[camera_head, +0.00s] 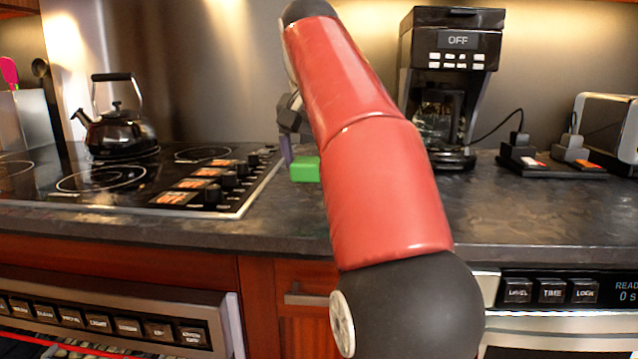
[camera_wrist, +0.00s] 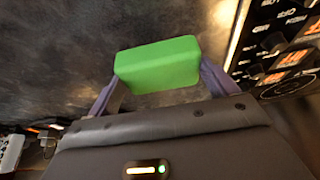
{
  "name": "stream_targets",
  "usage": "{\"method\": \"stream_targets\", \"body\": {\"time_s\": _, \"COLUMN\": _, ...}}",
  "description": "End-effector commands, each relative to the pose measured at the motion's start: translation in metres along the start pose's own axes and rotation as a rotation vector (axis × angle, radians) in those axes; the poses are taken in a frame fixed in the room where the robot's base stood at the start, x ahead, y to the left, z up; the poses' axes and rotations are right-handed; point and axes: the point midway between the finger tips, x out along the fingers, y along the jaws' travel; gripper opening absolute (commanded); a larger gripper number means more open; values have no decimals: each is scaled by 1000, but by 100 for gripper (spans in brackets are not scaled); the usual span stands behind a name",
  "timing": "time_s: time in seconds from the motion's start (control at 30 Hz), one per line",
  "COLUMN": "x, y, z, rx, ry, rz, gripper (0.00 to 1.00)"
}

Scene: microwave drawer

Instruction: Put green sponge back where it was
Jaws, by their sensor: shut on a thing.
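The green sponge (camera_head: 305,169) is a small bright green block, seen over the dark countertop just right of the stovetop and partly hidden by my red arm. In the wrist view the sponge (camera_wrist: 157,65) sits between the two purple fingers of my gripper (camera_wrist: 158,80), which is shut on it. The dark countertop shows behind it. In the head view my gripper (camera_head: 293,160) is mostly hidden behind the arm. I cannot tell whether the sponge touches the counter.
The black stovetop (camera_head: 120,180) with knobs and a kettle (camera_head: 115,130) lies to the left. A coffee maker (camera_head: 450,85), chargers (camera_head: 550,160) and a toaster (camera_head: 610,130) stand to the right. The countertop (camera_head: 510,215) at front right is bare.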

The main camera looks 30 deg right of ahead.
Motion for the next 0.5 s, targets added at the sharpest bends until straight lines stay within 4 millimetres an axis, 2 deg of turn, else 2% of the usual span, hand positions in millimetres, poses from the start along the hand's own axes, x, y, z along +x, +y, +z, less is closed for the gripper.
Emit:
{"method": "stream_targets", "body": {"time_s": 0.2, "x": 29, "y": 0, "z": 13, "rx": 0, "ry": -1, "rz": 1, "gripper": 64}}
{"method": "stream_targets", "body": {"time_s": 0.5, "x": 37, "y": 0, "z": 15, "rx": 1, "ry": 1, "rz": 0, "gripper": 64}}
